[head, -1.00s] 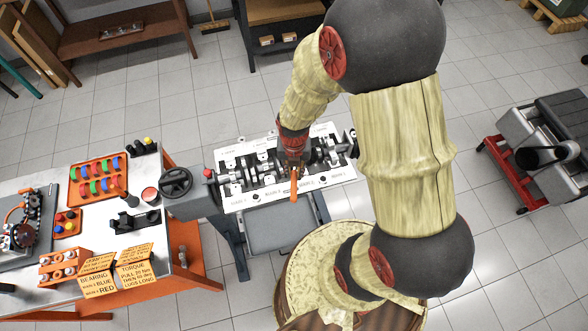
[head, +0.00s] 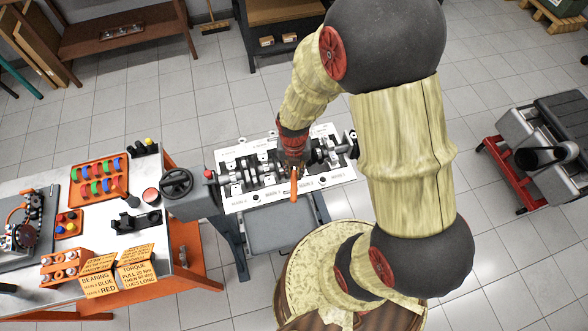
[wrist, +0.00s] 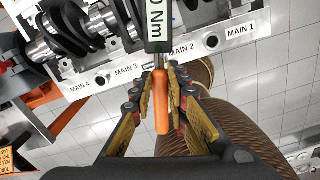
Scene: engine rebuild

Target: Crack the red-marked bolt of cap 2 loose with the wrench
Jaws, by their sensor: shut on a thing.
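My gripper (wrist: 161,88) is shut on the wrench's orange handle (wrist: 162,112), with a finger on each side of it. The wrench's grey and black body (wrist: 158,38) points away over the engine block and carries a partly visible readout ending in "0 Nm". In the head view the orange handle (head: 294,184) sticks out over the near edge of the block (head: 245,203). The wrench lies near the "MAIN 2" label (wrist: 183,49). The wrench's working end, cap 2 and the red-marked bolt are hidden, so I cannot tell whether the wrench sits on the bolt.
The crankshaft (wrist: 75,25) runs along the block. A bench (head: 35,187) at left holds an orange tray of coloured pieces (head: 98,180) and yellow signs (head: 117,268). A handwheel (head: 176,184) stands at the block's left end.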

